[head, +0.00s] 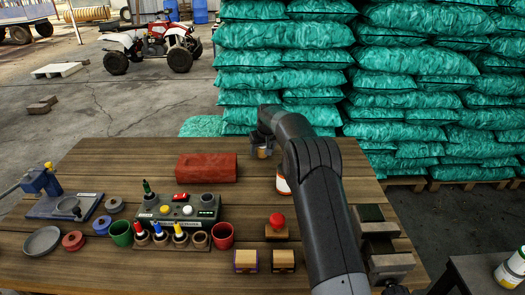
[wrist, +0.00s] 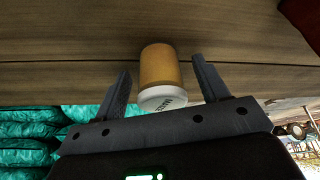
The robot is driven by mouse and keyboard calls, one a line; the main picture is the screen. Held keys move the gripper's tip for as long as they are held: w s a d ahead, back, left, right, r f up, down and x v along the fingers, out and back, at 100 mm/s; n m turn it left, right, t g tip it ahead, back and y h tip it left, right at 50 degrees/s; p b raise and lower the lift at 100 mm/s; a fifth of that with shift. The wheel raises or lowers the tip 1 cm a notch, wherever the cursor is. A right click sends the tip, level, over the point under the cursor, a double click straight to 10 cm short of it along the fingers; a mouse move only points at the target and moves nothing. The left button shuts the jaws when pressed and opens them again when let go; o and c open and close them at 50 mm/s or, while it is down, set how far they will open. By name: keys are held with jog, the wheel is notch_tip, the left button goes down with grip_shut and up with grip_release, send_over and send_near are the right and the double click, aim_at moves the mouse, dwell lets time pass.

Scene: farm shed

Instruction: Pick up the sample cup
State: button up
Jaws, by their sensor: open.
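A small amber cup with a white lettered lid (wrist: 160,68) stands on the wooden table, and I take it as the sample cup. In the wrist view it shows between the two fingers of my gripper (wrist: 161,75), with a gap on each side. My gripper is open and not closed on it. In the head view my gripper (head: 262,142) is at the table's far edge, and the small cup (head: 264,153) shows just under it, partly hidden by the gripper.
A white and orange container (head: 282,185) stands beside my arm, partly hidden by it. A red brick-like block (head: 206,168) lies left of the gripper. A control box (head: 180,211), a green cup (head: 121,233) and a red cup (head: 223,236) stand nearer. Teal sacks (head: 410,65) are stacked behind the table.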

jog(key=c, duration=1.1)
